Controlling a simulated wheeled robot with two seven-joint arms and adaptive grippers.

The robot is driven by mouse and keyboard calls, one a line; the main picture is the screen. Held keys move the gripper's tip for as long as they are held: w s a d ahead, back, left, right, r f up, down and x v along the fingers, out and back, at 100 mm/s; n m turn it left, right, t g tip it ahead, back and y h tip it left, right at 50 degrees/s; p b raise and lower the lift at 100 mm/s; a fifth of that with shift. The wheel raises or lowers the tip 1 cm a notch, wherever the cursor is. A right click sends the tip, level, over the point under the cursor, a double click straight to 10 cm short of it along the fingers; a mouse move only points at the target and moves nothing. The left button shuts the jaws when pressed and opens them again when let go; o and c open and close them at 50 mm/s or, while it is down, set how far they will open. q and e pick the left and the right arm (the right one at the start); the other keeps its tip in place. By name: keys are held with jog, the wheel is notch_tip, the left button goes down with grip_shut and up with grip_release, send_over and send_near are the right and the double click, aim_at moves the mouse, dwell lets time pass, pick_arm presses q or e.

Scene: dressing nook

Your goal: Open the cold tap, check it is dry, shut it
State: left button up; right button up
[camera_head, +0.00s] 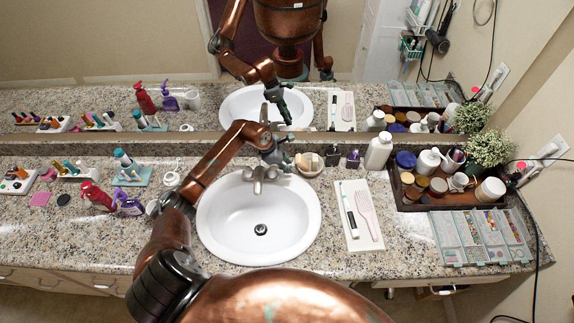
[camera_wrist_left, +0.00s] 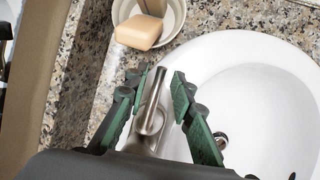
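The metal tap (camera_head: 260,179) stands at the back rim of the white sink (camera_head: 215,222). My left gripper (camera_head: 283,163) is over the tap's right side. In the left wrist view, my left gripper (camera_wrist_left: 160,76) is open, with its green-padded fingers on either side of a tap handle (camera_wrist_left: 151,100). I cannot tell whether either finger touches it. The spout is mostly hidden in the wrist view. The basin (camera_wrist_left: 262,110) shows no water stream. The drain (camera_head: 260,229) is in the basin's middle. My right gripper is not directly in view.
A soap dish (camera_head: 309,163) is just right of my left gripper; its soap (camera_wrist_left: 140,31) shows in the wrist view. A brush and comb lie on a cloth (camera_head: 352,239) right of the sink. A bottle tray (camera_head: 412,206) is farther right, purple and red bottles (camera_head: 97,196) left. A mirror runs behind.

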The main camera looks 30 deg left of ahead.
pick_arm(q)
jog(key=c, duration=0.5)
grip_shut()
pick_arm(e)
jog(key=shift+s, duration=0.35)
jog(key=shift+a, duration=0.25)
jog(key=shift+w+f, duration=0.1)
jog(key=shift+f, duration=0.1)
